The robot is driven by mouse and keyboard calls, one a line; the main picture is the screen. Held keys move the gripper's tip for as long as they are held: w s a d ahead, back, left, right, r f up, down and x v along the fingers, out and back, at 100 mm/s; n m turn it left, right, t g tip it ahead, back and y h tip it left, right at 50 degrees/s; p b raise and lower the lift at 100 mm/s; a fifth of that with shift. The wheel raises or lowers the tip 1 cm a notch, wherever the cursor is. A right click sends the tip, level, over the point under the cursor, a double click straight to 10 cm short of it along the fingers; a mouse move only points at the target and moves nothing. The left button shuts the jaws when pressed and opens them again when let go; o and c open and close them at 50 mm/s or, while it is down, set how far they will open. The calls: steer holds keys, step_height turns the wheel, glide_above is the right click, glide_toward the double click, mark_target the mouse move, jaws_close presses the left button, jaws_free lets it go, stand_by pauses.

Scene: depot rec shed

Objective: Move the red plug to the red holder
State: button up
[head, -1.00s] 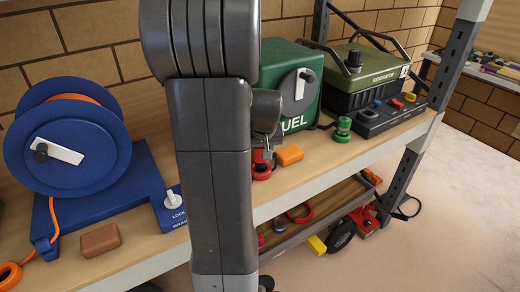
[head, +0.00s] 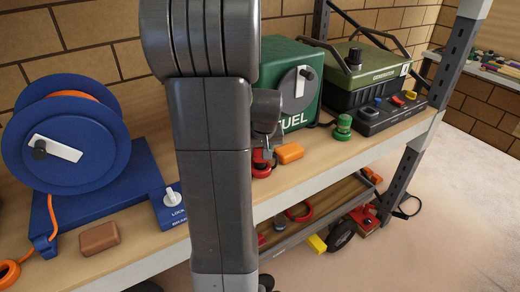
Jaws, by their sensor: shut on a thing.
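My gripper (head: 267,154) is at the front of the wooden shelf, partly hidden behind my own arm. It is shut on a small red piece, which looks like the red plug (head: 257,155). A round red base, which looks like the red holder (head: 262,172), sits on the shelf directly below. The plug appears just above or touching the holder; I cannot tell which. My arm hides the left side of both.
A green plug piece (head: 342,128) stands farther right. Behind are a green fuel box (head: 290,58) and a generator (head: 370,75). A blue reel (head: 65,150) and brown block (head: 99,239) are left.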

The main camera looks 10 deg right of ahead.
steer(key=shift+f+b, duration=0.9)
steer(key=shift+f, duration=0.15)
steer(key=o, duration=1.1)
steer(key=shift+c, duration=0.2)
steer(key=shift+r, duration=0.15)
steer(key=v, duration=1.3)
steer(key=shift+s+r, duration=0.2)
